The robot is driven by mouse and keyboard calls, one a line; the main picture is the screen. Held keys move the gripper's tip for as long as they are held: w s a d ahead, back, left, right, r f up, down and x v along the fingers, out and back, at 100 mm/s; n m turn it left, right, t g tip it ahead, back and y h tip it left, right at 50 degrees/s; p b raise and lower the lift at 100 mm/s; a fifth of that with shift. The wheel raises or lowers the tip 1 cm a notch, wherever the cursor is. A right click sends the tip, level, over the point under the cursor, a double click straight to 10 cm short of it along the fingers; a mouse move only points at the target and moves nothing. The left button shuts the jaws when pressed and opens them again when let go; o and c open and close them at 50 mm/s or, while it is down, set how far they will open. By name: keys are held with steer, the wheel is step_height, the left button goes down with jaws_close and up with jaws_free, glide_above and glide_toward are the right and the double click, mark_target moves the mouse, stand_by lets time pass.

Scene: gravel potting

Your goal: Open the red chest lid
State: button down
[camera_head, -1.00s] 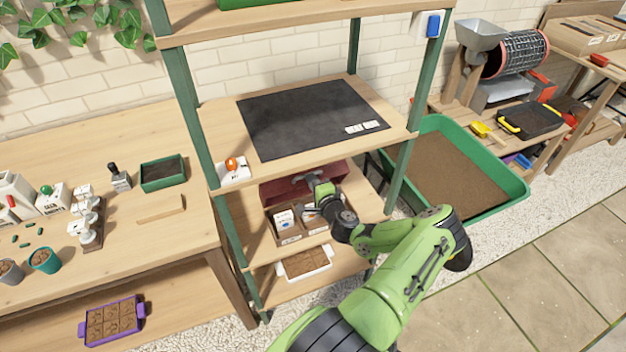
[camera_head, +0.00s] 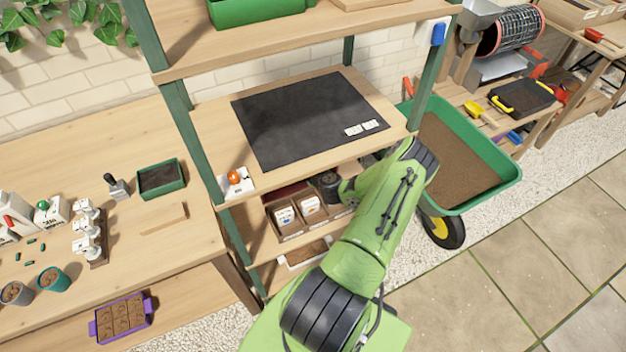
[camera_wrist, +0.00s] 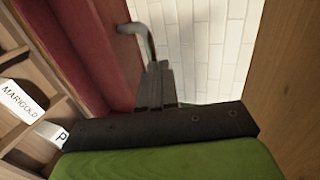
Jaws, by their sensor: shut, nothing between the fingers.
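The red chest (camera_head: 287,193) sits on the shelf below the black-mat shelf, mostly hidden by that shelf and my arm. In the wrist view its red side (camera_wrist: 103,45) fills the upper left, and a grey bar handle (camera_wrist: 140,30) stands out from it. My gripper (camera_wrist: 158,84) is shut and empty, with its fingertips beside the red face and just below the handle. It appears apart from the handle. In the head view my gripper is hidden under the upper shelf. I cannot tell how far the lid is raised.
A divided wooden seed-packet box (camera_head: 297,214) stands in front of the chest; its marigold label (camera_wrist: 20,100) is close in the wrist view. The shelf board with the black mat (camera_head: 310,117) is overhead. A green wheelbarrow (camera_head: 500,178) stands to the right.

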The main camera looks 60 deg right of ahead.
steer(key=v, duration=1.5)
steer(key=shift+s+a, duration=0.25)
steer(key=shift+s, duration=0.05)
